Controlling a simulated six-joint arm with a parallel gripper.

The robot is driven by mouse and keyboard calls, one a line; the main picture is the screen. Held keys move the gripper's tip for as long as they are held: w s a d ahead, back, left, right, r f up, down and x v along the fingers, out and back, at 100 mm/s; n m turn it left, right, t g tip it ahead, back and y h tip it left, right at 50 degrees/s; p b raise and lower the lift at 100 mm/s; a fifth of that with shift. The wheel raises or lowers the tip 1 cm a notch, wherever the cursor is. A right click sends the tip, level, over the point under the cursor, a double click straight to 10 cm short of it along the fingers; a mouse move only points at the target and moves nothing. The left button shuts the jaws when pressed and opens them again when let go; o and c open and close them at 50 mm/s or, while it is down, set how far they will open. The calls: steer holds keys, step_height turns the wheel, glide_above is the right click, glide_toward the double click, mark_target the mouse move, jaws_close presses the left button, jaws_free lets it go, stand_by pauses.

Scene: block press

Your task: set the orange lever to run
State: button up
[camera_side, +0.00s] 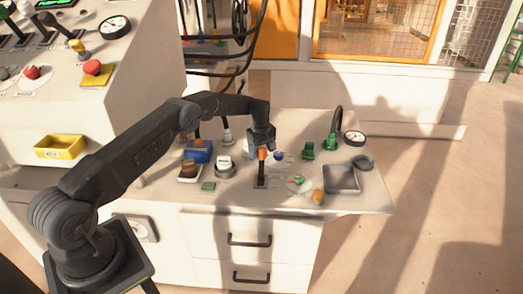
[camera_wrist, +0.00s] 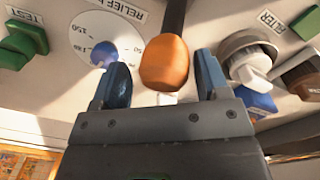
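The orange lever (camera_side: 262,155) stands on the bench top as an orange knob on a dark shaft, rising from a dark slotted base. In the wrist view the orange knob (camera_wrist: 165,64) is large and lies between the two blue fingertips of my gripper (camera_wrist: 161,78). The fingers are apart, with a gap on each side of the knob. In the side view my gripper (camera_side: 262,140) is right above the knob, and its fingers are too small to make out. The lever's position label is not readable in either view.
A blue knob on a dial marked RELIEF (camera_wrist: 104,54) is close beside the left finger. A white FILTER knob (camera_wrist: 250,60) and a brown switch (camera_wrist: 300,78) are to the right. A green TEST block (camera_wrist: 22,42) is far left. A grey tray (camera_side: 341,179) sits at the bench's right.

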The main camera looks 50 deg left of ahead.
step_height(320, 180, up, 14)
steer(key=shift+s, duration=0.2)
stand_by(0.4)
steer(key=shift+f, duration=0.1)
steer(key=s+d+r+m+t, duration=0.1)
steer(key=s+d+r+m, duration=0.3)
steer(key=r, duration=0.3)
steer(key=s+d+r+m+t, duration=0.1)
steer(key=s+d+r, duration=0.4)
steer(key=r, duration=0.2)
steer(key=s+d+r+m+t, duration=0.1)
steer(key=s+d+r+m, duration=0.3)
steer(key=r, duration=0.3)
steer(key=s+d+f+m, duration=0.1)
steer(key=s+d+m, duration=0.1)
steer(key=s, duration=0.7)
steer(key=s+d+f+m+t, duration=0.1)
steer(key=s+d+m, duration=0.1)
steer(key=s, duration=0.7)
steer(key=s+d+f+m+t, duration=0.1)
steer(key=s+d+m, duration=0.2)
steer(key=s, duration=0.5)
steer(key=shift+s+d+f, duration=0.25)
steer(key=shift+s+d, duration=0.15)
steer(key=shift+d, duration=0.3)
